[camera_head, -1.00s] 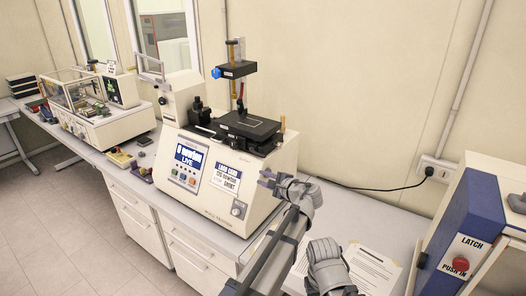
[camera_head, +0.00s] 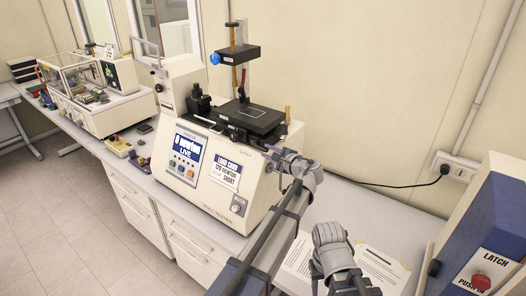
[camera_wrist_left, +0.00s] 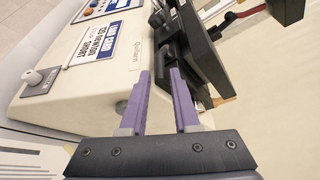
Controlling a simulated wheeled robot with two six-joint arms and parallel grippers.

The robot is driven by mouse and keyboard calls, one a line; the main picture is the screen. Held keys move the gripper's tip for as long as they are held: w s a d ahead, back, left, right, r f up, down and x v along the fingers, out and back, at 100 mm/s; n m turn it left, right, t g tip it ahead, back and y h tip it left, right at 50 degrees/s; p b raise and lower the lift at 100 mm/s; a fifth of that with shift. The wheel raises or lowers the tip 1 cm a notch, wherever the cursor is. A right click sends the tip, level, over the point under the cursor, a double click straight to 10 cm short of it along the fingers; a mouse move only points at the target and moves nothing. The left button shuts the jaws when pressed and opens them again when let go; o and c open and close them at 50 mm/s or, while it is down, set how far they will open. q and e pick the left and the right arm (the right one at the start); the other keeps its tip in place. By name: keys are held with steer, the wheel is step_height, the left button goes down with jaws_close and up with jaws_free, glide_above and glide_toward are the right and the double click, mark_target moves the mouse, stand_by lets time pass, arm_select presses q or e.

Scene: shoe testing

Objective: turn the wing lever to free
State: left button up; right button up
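The beige testing machine (camera_head: 213,165) stands on the bench, with a black plate (camera_head: 252,117) on top. A pale knob (camera_head: 238,205) sits low on its front face and shows at the left of the left wrist view (camera_wrist_left: 33,78). My left gripper (camera_head: 270,156) is at the machine's right side, near the black plate. I cannot tell which part is the wing lever.
A blue and beige box with a red button (camera_head: 481,281) stands at the right, marked LATCH. Printed sheets (camera_head: 372,270) lie on the bench at front right. A blue knob (camera_head: 214,59) is on the post above the plate. A black cable runs along the wall.

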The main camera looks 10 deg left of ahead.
mark_target(265, 151)
arm_select(q)
steer(key=shift+x, duration=1.85)
steer(key=shift+s, duration=0.1)
steer(key=shift+c, duration=0.2)
jaws_close()
steer(key=shift+b, duration=0.3)
steer(key=shift+s+a, duration=0.1)
